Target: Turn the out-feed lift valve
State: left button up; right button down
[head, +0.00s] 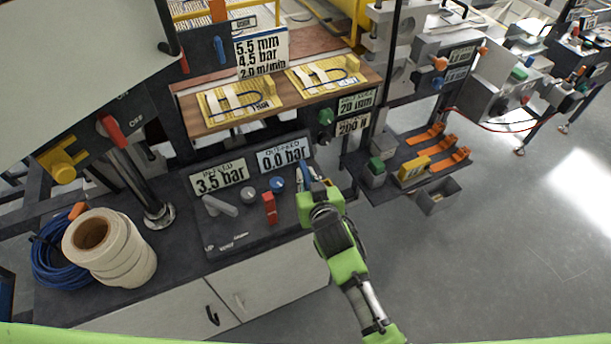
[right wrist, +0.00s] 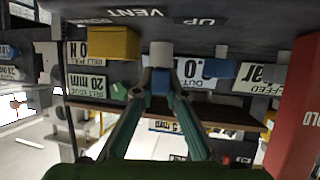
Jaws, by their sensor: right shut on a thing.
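The out-feed lift valve shows in the right wrist view as a pale grey stub (right wrist: 160,54) with a blue part between my fingers. It stands below the upside-down labels UP, VENT and DOWN. My right gripper (right wrist: 160,84) is shut on this valve handle. In the head view my right gripper (head: 312,186) is at the right end of the dark control panel (head: 240,238) and hides most of the valve. The out-feed display (head: 283,157) above reads 0.0 bar. My left gripper is not in view.
Left of my right gripper are a red lever (head: 269,208), a blue knob (head: 277,184), a grey knob (head: 249,194) and a grey lever (head: 220,205). The in-feed display (head: 219,176) reads 3.5 bar. A yellow block (right wrist: 102,42) is beside the held valve. Open floor lies right.

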jog(key=c, duration=2)
grip_release()
jog(key=shift+c, duration=0.2)
jog(key=v, duration=1.2)
